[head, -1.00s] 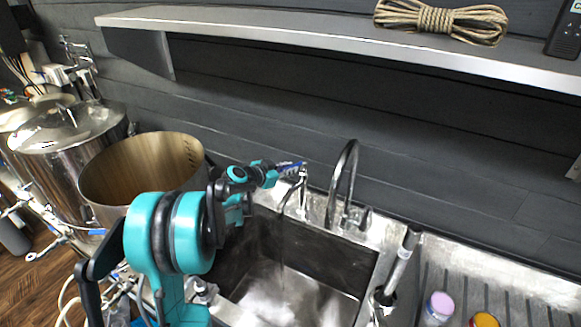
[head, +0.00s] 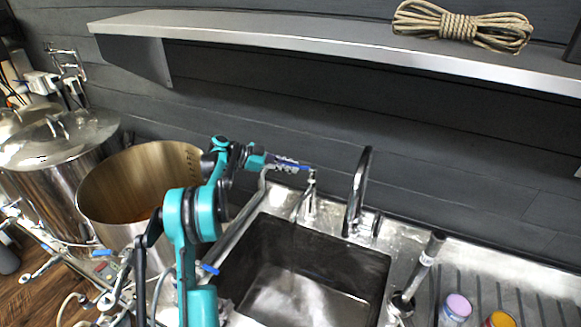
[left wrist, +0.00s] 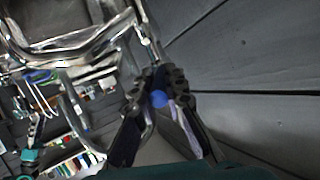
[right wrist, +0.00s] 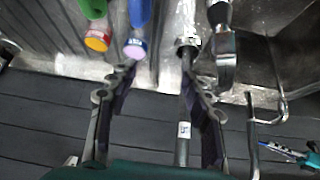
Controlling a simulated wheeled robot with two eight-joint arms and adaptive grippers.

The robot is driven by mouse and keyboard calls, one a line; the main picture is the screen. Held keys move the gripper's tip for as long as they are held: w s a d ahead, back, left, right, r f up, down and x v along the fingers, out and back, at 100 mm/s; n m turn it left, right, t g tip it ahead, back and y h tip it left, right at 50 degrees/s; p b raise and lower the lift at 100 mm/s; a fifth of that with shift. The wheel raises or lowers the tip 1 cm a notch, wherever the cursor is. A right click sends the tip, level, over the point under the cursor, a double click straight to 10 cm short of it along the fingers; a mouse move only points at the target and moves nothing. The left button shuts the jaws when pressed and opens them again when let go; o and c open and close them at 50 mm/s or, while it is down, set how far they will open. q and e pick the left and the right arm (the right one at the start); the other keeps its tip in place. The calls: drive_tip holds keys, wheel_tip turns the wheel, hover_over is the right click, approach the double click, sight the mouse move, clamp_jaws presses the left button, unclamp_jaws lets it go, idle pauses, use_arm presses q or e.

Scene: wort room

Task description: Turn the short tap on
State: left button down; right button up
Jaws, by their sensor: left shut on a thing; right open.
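The short tap (head: 308,200) stands at the back edge of the sink, left of the tall curved tap (head: 357,185). Its blue lever (head: 292,163) points left from the top of the tap. My left gripper (head: 284,163) reaches in from the left and is shut on this lever. In the left wrist view, a blue piece (left wrist: 159,98) shows between the fingers, which hide the rest. A faint thin streak hangs below the short spout; I cannot tell whether it is water. My right gripper (right wrist: 157,75) is open and empty in the right wrist view, outside the head view.
The sink basin (head: 262,250) is below the taps. A steel rod tool (head: 420,265) and a purple-capped bottle (head: 458,305) stand right of it. A large open pot (head: 140,195) stands left, near my left arm. A shelf (head: 300,42) with rope (head: 463,26) overhangs behind.

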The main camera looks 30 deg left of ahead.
use_arm(q)
drive_tip(key=shift+w+a+m+g+h, duration=0.15)
drive_tip(key=shift+w+m+g+h, duration=0.15)
drive_tip(key=shift+m+g, duration=0.1)
drive_tip(key=c, duration=1.6)
unclamp_jaws()
drive_tip(key=shift+a, duration=0.1)
drive_tip(key=v, duration=1.1)
drive_tip(key=shift+s+a+r, duration=0.15)
drive_tip(key=shift+a, duration=0.2)
